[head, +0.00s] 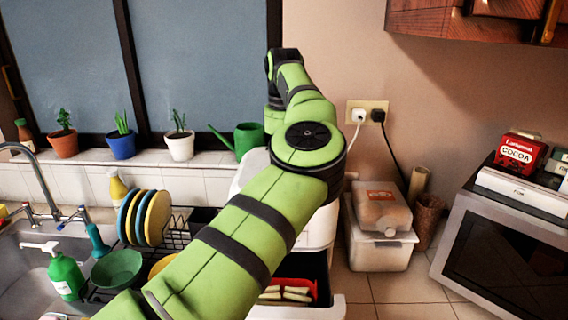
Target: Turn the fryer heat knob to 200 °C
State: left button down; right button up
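The white fryer (322,228) stands on the counter in the middle of the head view, largely hidden behind my green arm. Its drawer (325,311) is pulled out at the front, with pale stick-shaped food (287,293) and a red edge inside. I cannot see the heat knob or its setting. My arm comes in from the lower left, rises across the fryer, and bends at dark joints above it. My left gripper does not show, and neither does my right gripper.
Left of the fryer are a dish rack with plates (157,218), a green bowl (117,268) and a sink with a green soap bottle (66,275). Right are a white box (380,248) with a brown package (381,208), bare counter tiles (405,285) and a microwave (505,262).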

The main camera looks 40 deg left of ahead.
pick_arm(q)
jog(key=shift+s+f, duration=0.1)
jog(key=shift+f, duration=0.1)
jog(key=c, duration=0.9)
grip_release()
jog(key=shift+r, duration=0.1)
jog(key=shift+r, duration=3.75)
